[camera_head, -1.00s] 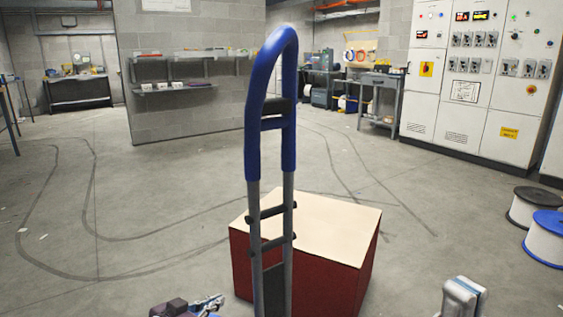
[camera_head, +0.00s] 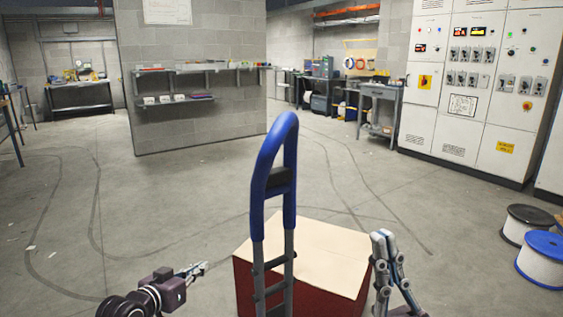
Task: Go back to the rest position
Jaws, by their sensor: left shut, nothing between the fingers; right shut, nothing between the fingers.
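My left gripper (camera_head: 196,270) is at the lower left, its fingers closed and empty, pointing right towards the hand truck but apart from it. My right gripper (camera_head: 384,246) is at the lower right, shut and empty, beside the right side of the red box. A hand truck (camera_head: 266,190) with a blue loop handle and grey frame stands upright between the two grippers. Its lower part is cut off by the picture's edge. A red box with a pale top (camera_head: 325,250) is behind it and partly hidden by it.
Cable spools (camera_head: 545,258) stand on the floor at the right. A grey electrical cabinet (camera_head: 470,90) lines the right wall. A block wall with shelves (camera_head: 205,85) and workbenches (camera_head: 378,108) are farther back. The concrete floor (camera_head: 180,190) at left and centre is clear.

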